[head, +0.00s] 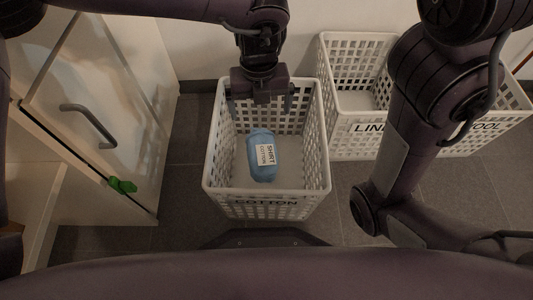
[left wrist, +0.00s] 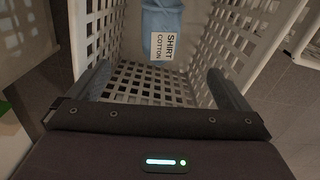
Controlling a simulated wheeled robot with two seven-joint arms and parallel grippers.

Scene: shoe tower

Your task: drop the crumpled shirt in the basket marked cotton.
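The crumpled shirt (head: 262,158) is a light blue bundle with a white tag reading "SHIRT COTTON". It is inside the white basket marked COTTON (head: 213,160), and its tagged side also shows in the left wrist view (left wrist: 162,18). My left gripper (head: 262,100) hangs over the back part of this basket, with its fingers spread wide and nothing between them. The two fingers (left wrist: 162,85) also show apart in the left wrist view, with the shirt beyond them. My right arm shows at the right, but its gripper is not visible.
A white basket marked LINEN (head: 350,143), its label partly hidden, stands right of the cotton basket. Another basket with a label ending in "OOL" (head: 515,118) is beyond my right arm. A cabinet door with a grey handle (head: 88,122) and a green object (head: 122,186) is at the left.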

